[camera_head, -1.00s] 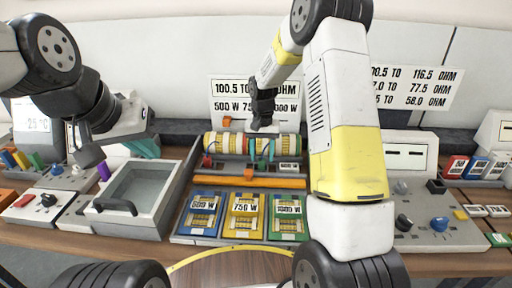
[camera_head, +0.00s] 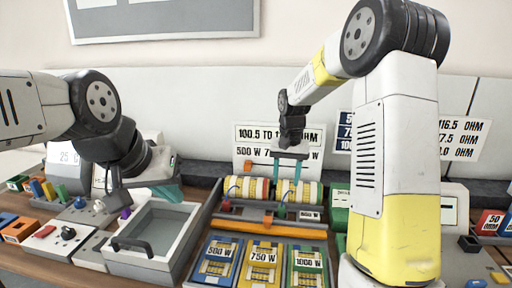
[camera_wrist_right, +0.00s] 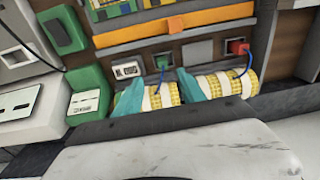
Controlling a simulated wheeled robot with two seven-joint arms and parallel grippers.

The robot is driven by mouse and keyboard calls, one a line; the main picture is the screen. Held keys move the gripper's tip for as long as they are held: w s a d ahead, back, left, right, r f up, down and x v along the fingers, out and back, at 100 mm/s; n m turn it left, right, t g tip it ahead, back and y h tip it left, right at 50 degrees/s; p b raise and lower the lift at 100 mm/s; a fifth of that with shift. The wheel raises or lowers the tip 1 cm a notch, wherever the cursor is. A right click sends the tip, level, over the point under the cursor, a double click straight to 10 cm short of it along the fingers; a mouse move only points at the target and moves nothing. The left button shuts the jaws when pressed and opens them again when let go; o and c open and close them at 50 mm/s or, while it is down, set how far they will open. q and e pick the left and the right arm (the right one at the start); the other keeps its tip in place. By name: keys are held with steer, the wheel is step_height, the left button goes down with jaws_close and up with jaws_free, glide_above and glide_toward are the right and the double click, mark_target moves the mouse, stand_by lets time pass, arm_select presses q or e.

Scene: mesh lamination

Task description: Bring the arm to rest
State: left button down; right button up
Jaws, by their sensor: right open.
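My right gripper (camera_head: 287,188) reaches down at the striped yellow-and-white coil (camera_head: 311,193) on the middle fixture.
The grey tray (camera_head: 192,207) with a black handle stands left of the fixture. Cards marked 500 W (camera_head: 215,262), 750 W (camera_head: 262,266) and 1000 W (camera_head: 307,268) lie in front of it. A label board (camera_head: 250,165) stands behind.

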steer(key=s+d+r+n+t, duration=0.1)
steer(key=s+r+t, duration=0.1)
steer(key=s+r, duration=0.95)
steer(key=s+r+n+t+y, duration=0.1)
steer(key=s+t, duration=0.2)
steer(key=s, duration=1.1)
steer(key=shift+d+n+y, duration=0.2)
steer(key=shift+n+y, duration=0.1)
steer(key=shift+y, duration=0.1)
steer(key=shift+s, duration=0.1)
